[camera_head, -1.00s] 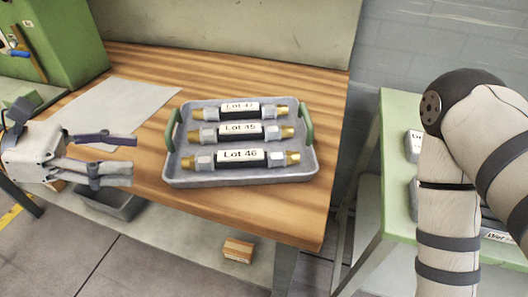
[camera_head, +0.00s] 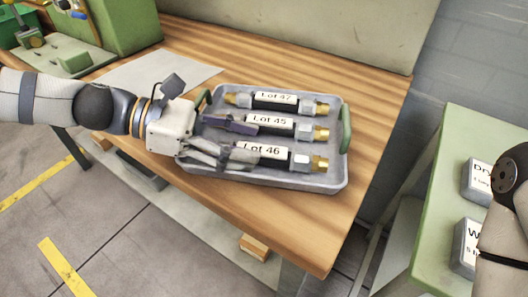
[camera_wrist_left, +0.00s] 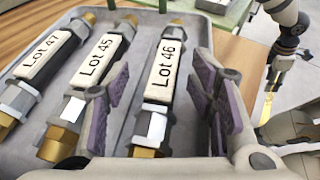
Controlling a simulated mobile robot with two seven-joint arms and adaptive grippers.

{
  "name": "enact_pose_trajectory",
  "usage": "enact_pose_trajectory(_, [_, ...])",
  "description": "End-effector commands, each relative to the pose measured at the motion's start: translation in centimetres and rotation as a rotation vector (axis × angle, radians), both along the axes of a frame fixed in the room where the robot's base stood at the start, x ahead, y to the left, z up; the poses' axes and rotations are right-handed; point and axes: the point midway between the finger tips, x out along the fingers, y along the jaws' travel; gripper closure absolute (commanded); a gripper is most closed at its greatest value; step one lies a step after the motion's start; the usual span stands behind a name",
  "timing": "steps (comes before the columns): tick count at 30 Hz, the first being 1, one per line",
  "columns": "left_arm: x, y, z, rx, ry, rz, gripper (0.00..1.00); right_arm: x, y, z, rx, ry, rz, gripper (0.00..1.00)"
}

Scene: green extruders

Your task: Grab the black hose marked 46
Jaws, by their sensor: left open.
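The black hose marked Lot 46 (camera_head: 272,155) lies in the grey tray (camera_head: 330,183), nearest the front edge, with brass ends and a white label. My left gripper (camera_head: 243,142) is open and empty over the tray's left part, covering the hose's left end in the head view. In the left wrist view its purple-padded fingers (camera_wrist_left: 160,100) are on either side of the Lot 46 hose (camera_wrist_left: 167,65); I cannot tell whether they touch it. What looks like my right gripper (camera_wrist_left: 274,75) shows small at the right of the wrist view, its jaws unclear.
The tray has green handles (camera_head: 346,129). It stands on a wooden bench (camera_head: 375,110). A green table (camera_head: 440,190) with grey boxes is at the right.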

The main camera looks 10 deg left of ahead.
Motion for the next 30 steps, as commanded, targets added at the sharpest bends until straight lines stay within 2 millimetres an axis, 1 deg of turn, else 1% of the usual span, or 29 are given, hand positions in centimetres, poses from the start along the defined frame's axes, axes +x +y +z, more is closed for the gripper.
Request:
enact_pose_trajectory(1, [-0.1, -0.6, -1.0, 0.002, 0.012, -0.005, 0.47, -0.5, 0.0, -0.5, 0.0, 0.018, 0.0, 0.6])
enact_pose_trajectory(3, [0.0, -1.0, -0.9, 0.003, 0.009, -0.004, 0.47, -0.6, 0.0, -0.6, 0.0, 0.02, 0.0, 0.6])
enact_pose_trajectory(8, [0.0, -1.1, -0.6, 0.003, 0.003, -0.003, 0.47, -0.4, 0.0, -0.5, 0.0, 0.014, 0.001, 0.6])
enact_pose_trajectory(11, [0.0, -1.1, -0.6, 0.003, 0.003, -0.003, 0.67, -0.4, 0.0, -0.4, 0.0, 0.014, 0.001, 0.6])
enact_pose_trajectory(12, [0.0, -1.1, -0.5, 0.004, 0.002, -0.004, 0.76, -0.4, 0.0, -0.4, 0.0, 0.014, 0.001, 0.6])
enact_pose_trajectory(14, [0.0, -1.0, -0.5, 0.003, 0.002, -0.004, 0.89, -0.4, 0.0, -0.4, 0.0, 0.013, 0.001, 0.6])
enact_pose_trajectory(15, [0.1, -1.0, -0.5, 0.003, 0.002, -0.003, 0.98, -0.4, 0.0, -0.4, 0.0, 0.013, 0.001, 0.6])
enact_pose_trajectory(16, [0.1, -1.0, -0.5, 0.003, 0.001, -0.003, 1.0, -0.4, 0.0, -0.4, 0.0, 0.013, 0.001, 0.6])
enact_pose_trajectory(25, [0.1, -1.0, -0.2, 0.001, -0.001, -0.003, 1.0, -0.3, 0.0, -0.4, 0.0, 0.011, 0.001, 0.6])
enact_pose_trajectory(28, [0.0, -1.1, 0.4, 0.001, -0.004, -0.003, 1.0, 0.1, 0.0, 0.0, 0.0, -0.003, 0.001, 0.6])
enact_pose_trajectory(30, [-0.2, -1.2, 1.3, 0.002, -0.009, -0.003, 1.0, 0.7, 0.0, 0.6, 0.0, -0.023, 0.001, 0.6])
